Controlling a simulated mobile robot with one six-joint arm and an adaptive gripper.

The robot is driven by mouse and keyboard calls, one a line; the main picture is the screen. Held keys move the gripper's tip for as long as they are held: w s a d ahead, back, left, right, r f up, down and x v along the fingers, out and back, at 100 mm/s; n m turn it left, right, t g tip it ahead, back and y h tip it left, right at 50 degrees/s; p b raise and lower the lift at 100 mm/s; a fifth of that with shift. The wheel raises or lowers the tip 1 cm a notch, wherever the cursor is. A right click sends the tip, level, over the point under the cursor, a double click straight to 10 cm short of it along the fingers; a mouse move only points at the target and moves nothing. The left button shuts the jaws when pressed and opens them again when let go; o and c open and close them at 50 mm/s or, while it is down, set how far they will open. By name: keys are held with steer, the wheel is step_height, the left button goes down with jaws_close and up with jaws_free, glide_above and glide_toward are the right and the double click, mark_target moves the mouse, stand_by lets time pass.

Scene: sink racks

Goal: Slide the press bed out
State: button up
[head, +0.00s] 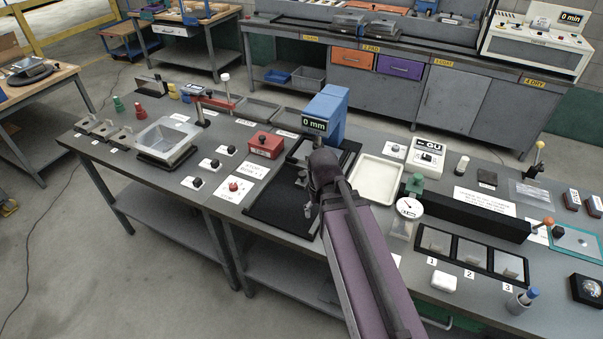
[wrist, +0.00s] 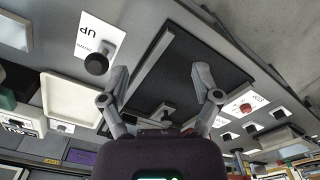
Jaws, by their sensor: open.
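The press is a blue block (head: 327,108) with a "0 mm" display, standing on a black base (head: 268,208) at the middle of the bench in the head view. In the wrist view a dark flat plate (wrist: 205,62) with a grey edge bar lies beyond my fingers; it looks like the press bed. A small grey handle-like piece (wrist: 167,110) shows between my fingers, apart from both. My gripper (wrist: 162,72) is open and empty, its fingers spread on either side of this piece. In the head view my arm hides part of the press.
A red box (head: 265,145) stands left of the press and a white tray (head: 378,180) right of it. An "UP" card (wrist: 98,38) with a black knob (wrist: 96,63) lies close beside my left-hand finger in the wrist view. Black knobs (head: 204,164) stand farther left.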

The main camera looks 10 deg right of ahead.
mark_target(302, 174)
steer(key=w+r+m+p, duration=0.1)
steer(key=w+r+m, duration=0.1)
steer(key=w, duration=1.1)
steer(key=w+r+m+p, duration=0.1)
steer(key=w+m+p, duration=0.1)
steer(key=w, duration=1.2)
steer(key=shift+d+r, duration=0.15)
steer(key=shift+r, duration=0.2)
steer(key=shift+f, duration=0.1)
step_height(302, 174, down, 14)
steer(key=b, duration=1.3)
steer(key=shift+r, duration=0.2)
jaws_close()
